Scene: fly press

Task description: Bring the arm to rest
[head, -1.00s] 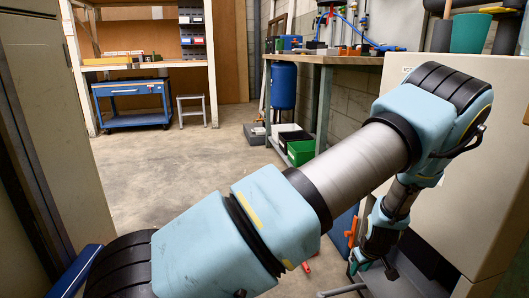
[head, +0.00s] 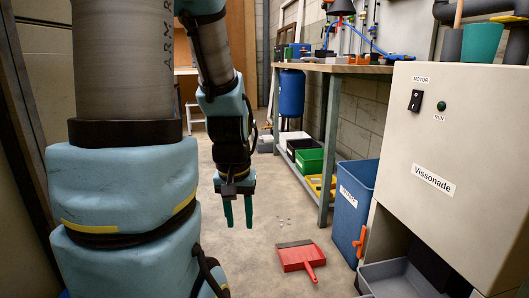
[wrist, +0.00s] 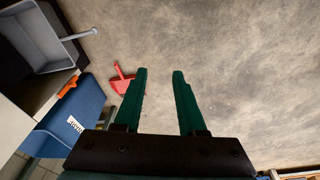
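My gripper (head: 238,212) hangs pointing down in the head view, left of centre, above the bare concrete floor. In the wrist view my gripper (wrist: 161,72) shows two green fingers held apart with nothing between them. My arm is folded upright on the left side of the head view and hides part of the room behind it.
A red dustpan (head: 300,258) lies on the floor, right of my gripper. A blue bin (head: 355,205) and a grey tray (head: 395,280) stand by the beige Vissonade cabinet (head: 445,150). A workbench (head: 325,66) runs behind.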

